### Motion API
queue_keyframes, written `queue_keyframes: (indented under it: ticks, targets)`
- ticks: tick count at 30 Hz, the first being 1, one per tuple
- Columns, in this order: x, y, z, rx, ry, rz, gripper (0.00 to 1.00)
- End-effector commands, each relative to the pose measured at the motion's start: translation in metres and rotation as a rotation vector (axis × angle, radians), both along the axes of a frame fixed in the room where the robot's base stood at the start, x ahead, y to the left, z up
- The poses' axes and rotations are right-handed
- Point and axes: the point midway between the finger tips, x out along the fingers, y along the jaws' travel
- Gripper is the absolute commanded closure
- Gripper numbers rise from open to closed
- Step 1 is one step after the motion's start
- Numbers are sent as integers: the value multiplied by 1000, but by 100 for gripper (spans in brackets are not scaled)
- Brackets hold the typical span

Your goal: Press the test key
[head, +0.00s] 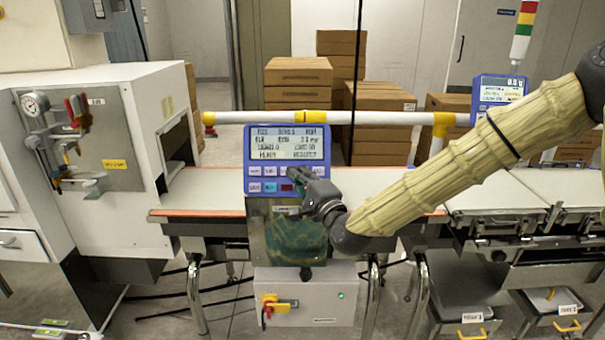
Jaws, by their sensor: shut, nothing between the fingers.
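A blue control panel (287,160) stands in front of the belt, with a lit text screen (287,143) and rows of small keys (262,187) below it. The key labels are too small to read, so I cannot tell which one is the test key. My gripper (296,174) is shut and empty, with its fingertips over the right part of the key rows. It hides some keys there. I cannot tell whether the fingertips touch the panel.
A white belt (210,190) runs behind the panel. A white cabinet with a gauge (35,103) stands at left. A grey box with a red-yellow switch (280,304) hangs below. A second blue display (498,92) is at right. Cardboard boxes (298,85) are stacked behind.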

Motion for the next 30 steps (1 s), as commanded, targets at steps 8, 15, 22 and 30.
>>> queue_keyframes:
  ticks: [8, 15, 22, 30]
  targets:
    - [25, 0, -15, 0, -1, 0, 100]
    - [36, 0, -19, 0, 0, 0, 100]
    - [37, 0, -19, -1, 1, 1, 100]
    - [37, 0, -19, 0, 0, 0, 100]
